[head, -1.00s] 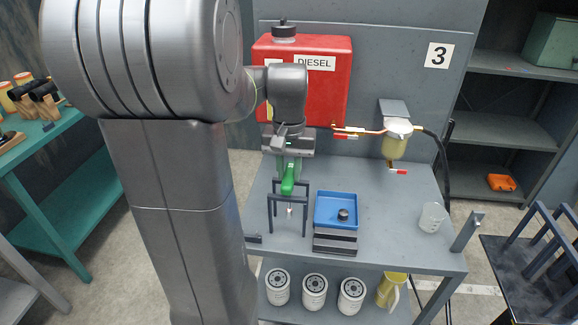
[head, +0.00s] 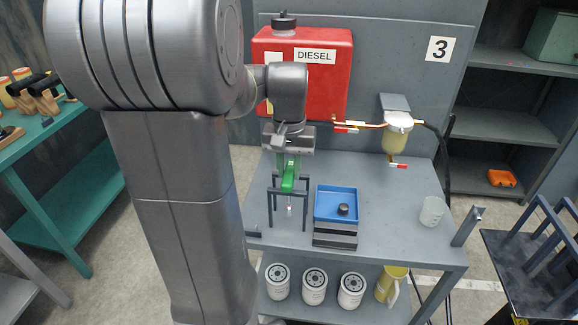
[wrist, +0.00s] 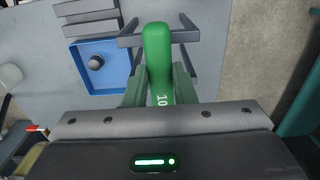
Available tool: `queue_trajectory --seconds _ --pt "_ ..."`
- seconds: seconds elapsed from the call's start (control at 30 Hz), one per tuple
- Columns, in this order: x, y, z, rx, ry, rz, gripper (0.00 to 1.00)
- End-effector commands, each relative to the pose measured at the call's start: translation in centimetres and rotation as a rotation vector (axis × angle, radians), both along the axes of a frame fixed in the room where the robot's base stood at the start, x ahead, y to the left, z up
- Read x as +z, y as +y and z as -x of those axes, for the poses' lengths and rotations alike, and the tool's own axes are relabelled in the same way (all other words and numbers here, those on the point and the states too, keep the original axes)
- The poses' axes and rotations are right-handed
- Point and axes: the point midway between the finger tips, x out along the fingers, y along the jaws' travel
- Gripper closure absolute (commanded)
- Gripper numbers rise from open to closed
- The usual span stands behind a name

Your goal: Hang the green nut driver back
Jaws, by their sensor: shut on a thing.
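The green nut driver (head: 288,180) is in my gripper (head: 289,166), with its thick handle between the fingers. The handle, marked "10", also shows in the wrist view (wrist: 157,50), where my gripper (wrist: 159,88) is shut on it. A dark rack (head: 305,205) with upright posts stands on the bench. The handle is at the rack's top, between its two side bars as seen in the wrist view (wrist: 128,32). The driver's thin lower end shows below the handle, between the posts. I cannot tell whether the handle touches the rack.
A blue tray (head: 326,219) with a black knob in it stands just right of the rack. A red diesel tank (head: 330,75) and a fuel filter (head: 396,140) are behind. A clear beaker (head: 432,212) is at the bench's right. The bench between tray and beaker is clear.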

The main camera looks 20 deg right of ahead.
Motion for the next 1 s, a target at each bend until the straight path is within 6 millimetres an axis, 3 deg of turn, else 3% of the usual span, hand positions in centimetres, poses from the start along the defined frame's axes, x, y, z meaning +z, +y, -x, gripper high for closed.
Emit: queue_trajectory --seconds 0.43,0.47,0.57,0.77,0.87,1.0 --pt "-0.35 -0.03 -0.03 0.000 0.000 0.000 1.00" --pt "-0.35 -0.03 -0.03 0.000 -0.001 0.001 0.72" --pt "-0.35 -0.03 -0.03 0.000 -0.001 0.001 0.53" --pt "-0.35 -0.02 -0.02 0.000 -0.001 0.001 0.51" --pt "-0.37 -0.02 -0.01 0.000 0.000 0.000 0.35" --pt "-0.37 -0.02 -0.02 0.000 0.000 0.000 0.35"
